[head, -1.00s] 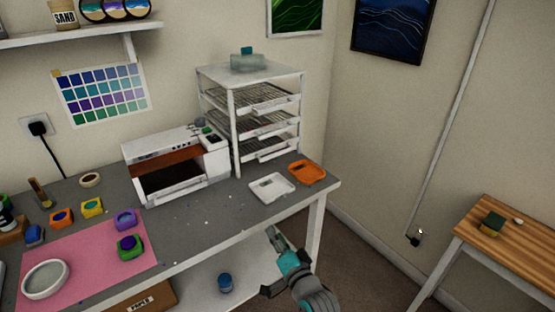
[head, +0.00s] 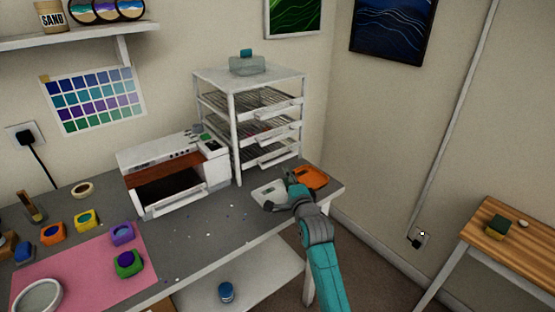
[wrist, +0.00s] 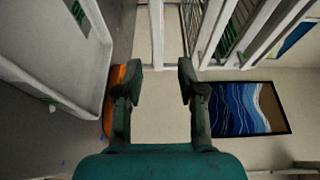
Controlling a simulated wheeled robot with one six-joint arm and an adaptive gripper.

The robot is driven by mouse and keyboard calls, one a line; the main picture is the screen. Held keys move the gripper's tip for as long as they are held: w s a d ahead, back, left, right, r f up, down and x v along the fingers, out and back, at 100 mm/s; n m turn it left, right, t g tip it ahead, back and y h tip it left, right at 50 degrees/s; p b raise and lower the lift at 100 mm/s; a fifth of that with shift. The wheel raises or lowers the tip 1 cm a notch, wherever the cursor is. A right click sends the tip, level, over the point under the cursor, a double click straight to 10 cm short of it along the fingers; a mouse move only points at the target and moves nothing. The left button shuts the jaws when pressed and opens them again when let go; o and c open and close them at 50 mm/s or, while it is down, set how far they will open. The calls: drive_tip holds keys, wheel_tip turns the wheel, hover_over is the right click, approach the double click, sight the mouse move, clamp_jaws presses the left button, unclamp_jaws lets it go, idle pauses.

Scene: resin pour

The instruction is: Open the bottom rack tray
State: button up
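The white rack (head: 235,130) stands at the back right of the grey table, with several wire-bottomed trays stacked inside. The bottom rack tray (head: 278,156) is the lowest white front with a handle, and it looks closed. My gripper (head: 283,188) is in front of and below it, over the white and orange trays on the table. In the wrist view my gripper (wrist: 160,72) is open and empty, its fingers apart. White bars of the rack (wrist: 213,35) show beyond the fingertips. The gap from the fingers to the bottom tray's handle is hard to judge.
A white tray (head: 268,193) and an orange tray (head: 315,177) lie in front of the rack, close under my gripper. A white machine (head: 172,165) stands left of the rack. A teal-lidded container (head: 247,63) sits on top of the rack.

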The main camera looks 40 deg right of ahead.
sight(281, 161)
drive_tip(key=shift+d+f, duration=0.15)
drive_tip(key=shift+d, duration=0.05)
drive_tip(key=shift+w+d, duration=0.25)
drive_tip(key=shift+w, duration=0.3)
drive_tip(key=x, duration=0.9)
drive_tip(key=shift+w+d+f, duration=0.1)
drive_tip(key=shift+w+d, duration=0.05)
drive_tip(key=shift+w, duration=0.15)
clamp_jaws()
